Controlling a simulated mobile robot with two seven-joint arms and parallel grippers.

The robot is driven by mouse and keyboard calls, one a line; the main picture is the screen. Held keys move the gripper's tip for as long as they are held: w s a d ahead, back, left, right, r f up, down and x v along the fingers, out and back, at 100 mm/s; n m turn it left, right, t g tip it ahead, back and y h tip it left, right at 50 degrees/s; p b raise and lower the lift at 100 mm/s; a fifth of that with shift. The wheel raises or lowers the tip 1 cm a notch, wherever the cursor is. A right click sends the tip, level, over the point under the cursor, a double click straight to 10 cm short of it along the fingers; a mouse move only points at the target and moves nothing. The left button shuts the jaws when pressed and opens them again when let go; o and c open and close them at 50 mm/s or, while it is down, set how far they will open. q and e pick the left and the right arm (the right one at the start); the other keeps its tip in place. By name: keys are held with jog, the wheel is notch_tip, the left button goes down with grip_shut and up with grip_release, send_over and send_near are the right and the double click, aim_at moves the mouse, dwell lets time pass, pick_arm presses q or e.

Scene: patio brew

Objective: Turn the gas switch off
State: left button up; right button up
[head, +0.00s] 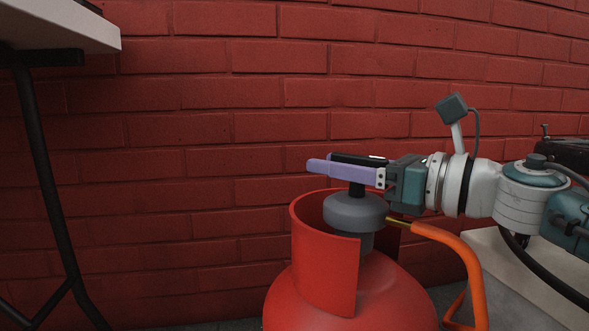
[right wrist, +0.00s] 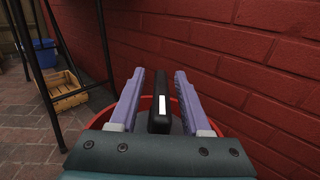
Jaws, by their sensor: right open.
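The gas switch (head: 362,158) is a black bar on a short dark stem, above the grey round regulator (head: 355,212) on the red gas bottle (head: 325,260). In the right wrist view the switch (right wrist: 160,113) shows a white mark and points lengthwise between the fingers. My right gripper (head: 318,163) has its purple fingers around the switch, one on each side. In the right wrist view the right gripper (right wrist: 160,74) is open, with a gap on both sides of the bar. My left gripper is out of view.
The bottle's red collar (head: 326,272) stands around the regulator. An orange hose (head: 468,262) leaves to the right. A red brick wall (head: 230,130) is close behind. A table (head: 60,25) with dark legs stands at left. A wooden crate (right wrist: 68,98) and blue bin (right wrist: 44,55) are farther off.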

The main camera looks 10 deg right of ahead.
jog(key=shift+c, duration=0.3)
grip_shut()
dwell(0.4)
